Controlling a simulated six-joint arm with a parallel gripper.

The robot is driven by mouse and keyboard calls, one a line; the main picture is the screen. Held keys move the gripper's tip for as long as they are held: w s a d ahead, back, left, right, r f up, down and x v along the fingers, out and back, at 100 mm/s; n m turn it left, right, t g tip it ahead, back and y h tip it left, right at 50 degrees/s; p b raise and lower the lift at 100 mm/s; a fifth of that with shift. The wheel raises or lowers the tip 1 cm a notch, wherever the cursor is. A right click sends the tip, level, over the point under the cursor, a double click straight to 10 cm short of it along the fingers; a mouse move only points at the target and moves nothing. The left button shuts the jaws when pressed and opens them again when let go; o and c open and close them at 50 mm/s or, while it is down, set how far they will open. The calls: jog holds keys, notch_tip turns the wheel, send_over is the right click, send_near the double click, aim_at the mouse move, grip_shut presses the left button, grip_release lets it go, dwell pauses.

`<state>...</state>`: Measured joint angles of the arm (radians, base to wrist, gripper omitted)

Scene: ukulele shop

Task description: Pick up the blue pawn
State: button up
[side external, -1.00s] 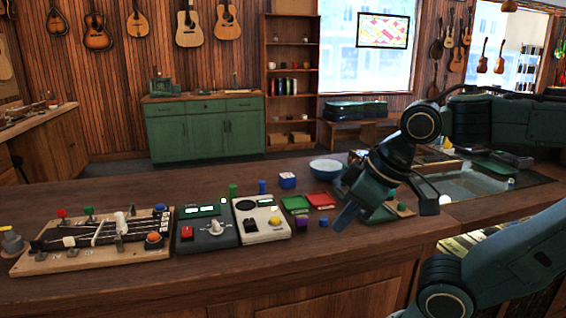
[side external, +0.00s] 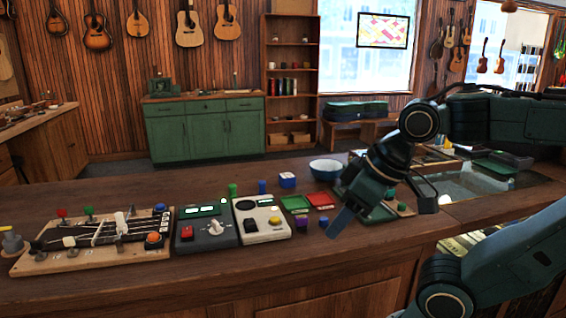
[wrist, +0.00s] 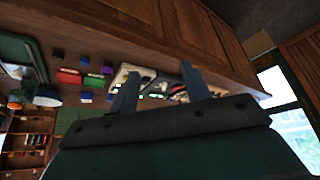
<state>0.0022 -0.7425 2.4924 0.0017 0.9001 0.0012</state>
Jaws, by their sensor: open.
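The blue pawn (side external: 262,187) looks like a small upright blue peg. It stands on the wooden counter in the side view, behind the white device and left of the blue box. I cannot pick it out in the wrist view. My gripper (side external: 338,224) hangs low over the counter's front part, well to the right of the pawn and nearer the camera. In the wrist view the two fingers of my gripper (wrist: 160,72) are spread apart with nothing between them.
A green peg (side external: 232,190), a blue box (side external: 287,180), a pale blue bowl (side external: 326,169), a green tray (side external: 294,203) and a red tray (side external: 319,199) surround the pawn. A purple block (side external: 302,224) lies left of my gripper. The white device (side external: 262,231) stands further left.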

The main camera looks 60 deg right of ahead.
jog(key=w+d+r+m+h, duration=0.1)
jog(key=w+d+r+m, duration=0.3)
jog(key=w, duration=0.6)
jog(key=m+g+h, duration=0.2)
jog(key=m+g, duration=0.1)
jog(key=m, duration=0.3)
send_over(262, 182)
jog(key=s+a, duration=0.4)
notch_tip(262, 182, down, 7)
jog(key=shift+w+d, duration=0.2)
jog(key=shift+w, duration=0.05)
jog(key=shift+x, duration=4.2)
jog(key=shift+w+d+f, duration=0.1)
jog(key=shift+w+d, duration=0.05)
jog(key=shift+h, duration=0.3)
jog(key=shift+w+x, duration=0.2)
jog(key=shift+x, duration=2.25)
